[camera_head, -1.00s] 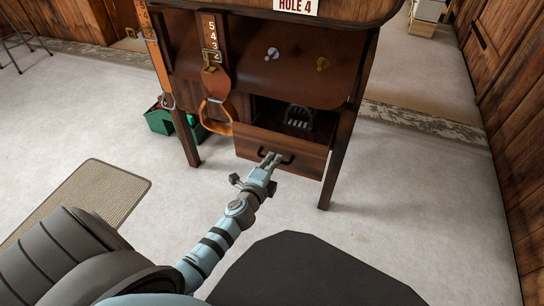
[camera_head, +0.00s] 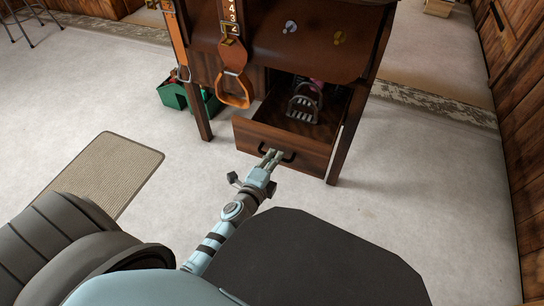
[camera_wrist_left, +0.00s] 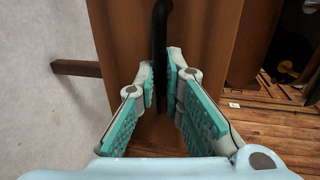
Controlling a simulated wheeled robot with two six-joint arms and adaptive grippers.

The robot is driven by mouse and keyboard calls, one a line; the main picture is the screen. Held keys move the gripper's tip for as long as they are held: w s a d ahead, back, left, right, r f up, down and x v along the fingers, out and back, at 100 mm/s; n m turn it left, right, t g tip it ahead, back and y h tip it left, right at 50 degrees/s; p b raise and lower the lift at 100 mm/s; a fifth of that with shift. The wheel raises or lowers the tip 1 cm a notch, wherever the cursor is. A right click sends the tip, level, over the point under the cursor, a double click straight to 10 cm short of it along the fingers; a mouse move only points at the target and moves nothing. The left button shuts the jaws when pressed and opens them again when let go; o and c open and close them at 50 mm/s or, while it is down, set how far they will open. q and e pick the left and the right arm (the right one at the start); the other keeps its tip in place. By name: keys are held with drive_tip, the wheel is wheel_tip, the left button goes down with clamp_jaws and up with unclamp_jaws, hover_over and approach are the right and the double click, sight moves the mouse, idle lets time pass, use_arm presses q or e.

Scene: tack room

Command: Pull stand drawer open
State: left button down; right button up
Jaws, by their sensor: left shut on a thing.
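The stand drawer (camera_head: 284,144) is a brown wooden drawer under the saddle stand (camera_head: 310,50). It is pulled out part way, and its inside shows from above. My left gripper (camera_head: 272,157) is at the drawer front, shut on the dark bar handle (camera_head: 289,157). In the left wrist view the handle (camera_wrist_left: 160,45) runs up between the two fingers (camera_wrist_left: 161,85), with the drawer front (camera_wrist_left: 125,60) behind it. A grey metal item with bars (camera_head: 304,104) lies inside the drawer, with something pinkish behind it. My right gripper is not in view.
An orange stirrup (camera_head: 235,88) hangs on a strap left of the drawer. A green tote (camera_head: 187,97) stands on the floor by the stand's left leg. A beige mat (camera_head: 105,172) lies at left. The floor before the drawer is mostly clear.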

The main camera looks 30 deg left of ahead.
use_arm(q)
drive_tip(key=c, duration=1.7)
unclamp_jaws()
drive_tip(key=v, duration=1.2)
